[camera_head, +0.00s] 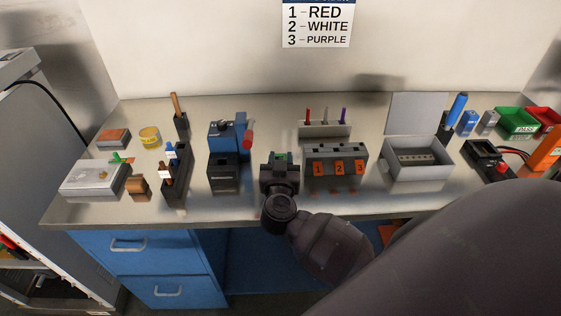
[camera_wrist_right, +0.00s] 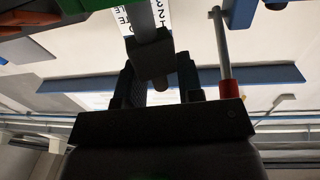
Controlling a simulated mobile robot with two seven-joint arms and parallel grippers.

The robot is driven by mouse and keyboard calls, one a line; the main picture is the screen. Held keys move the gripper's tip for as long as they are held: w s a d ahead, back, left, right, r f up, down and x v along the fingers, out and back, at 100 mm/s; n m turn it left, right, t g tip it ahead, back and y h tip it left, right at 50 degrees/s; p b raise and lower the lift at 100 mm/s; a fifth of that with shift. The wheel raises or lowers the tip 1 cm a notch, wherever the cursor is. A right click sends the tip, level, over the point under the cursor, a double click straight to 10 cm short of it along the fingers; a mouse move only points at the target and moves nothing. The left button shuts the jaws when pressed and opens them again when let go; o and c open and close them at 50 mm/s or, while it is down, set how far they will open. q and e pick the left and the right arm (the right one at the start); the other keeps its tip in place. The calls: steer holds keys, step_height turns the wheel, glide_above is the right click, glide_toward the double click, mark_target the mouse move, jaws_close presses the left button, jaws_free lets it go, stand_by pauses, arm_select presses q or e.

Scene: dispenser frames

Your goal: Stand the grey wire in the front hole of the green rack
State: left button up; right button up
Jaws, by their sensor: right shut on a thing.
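My right gripper (camera_head: 280,167) is over the front middle of the bench, in front of the green rack, and is shut on the grey wire. The grey wire (camera_wrist_right: 142,22) shows in the right wrist view as a grey rod at the top, running down to the dark finger; a brownish end shows just below. In the head view the gripper hides the wire. Only a small green part of the rack (camera_head: 282,156) shows behind the gripper; its holes are hidden. A green edge also shows at upper left in the wrist view (camera_wrist_right: 85,4). My left gripper is out of view.
A blue device with a red-handled lever (camera_head: 248,134) stands close on the left. A grey block with orange numbers (camera_head: 336,166) stands close on the right. A holder with red, grey and purple sticks (camera_head: 325,130) is behind it. An open grey box (camera_head: 418,172) is farther right.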

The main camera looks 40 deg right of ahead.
steer(key=shift+f, duration=0.25)
